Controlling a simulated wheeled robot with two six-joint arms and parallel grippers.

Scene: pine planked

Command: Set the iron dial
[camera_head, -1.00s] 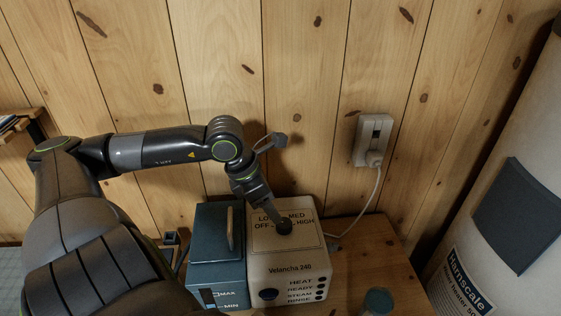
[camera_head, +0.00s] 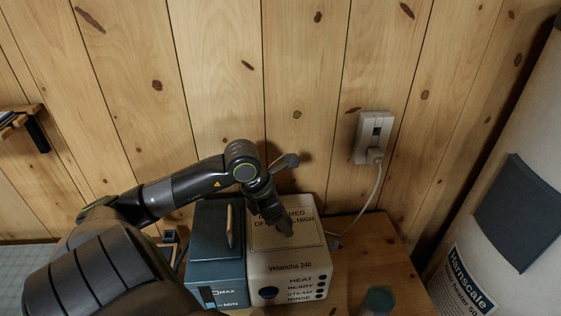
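The cream iron station (camera_head: 290,262), marked "Velancha 240", stands on the wooden table. Its top panel carries the labels OFF, LOW, MED and HIGH, partly covered by my gripper. My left gripper (camera_head: 285,226) points down over the dial area of that panel. The dial is hidden behind the fingers, so its setting does not show. I cannot tell whether the fingers are open or closed on the dial. My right gripper is not in view.
A blue-green water tank (camera_head: 217,262) with a handle stands against the station's left side. A cord runs to a wall socket (camera_head: 370,138). A small dark round object (camera_head: 378,300) is at the table's front. A large white water heater (camera_head: 510,200) stands at the right.

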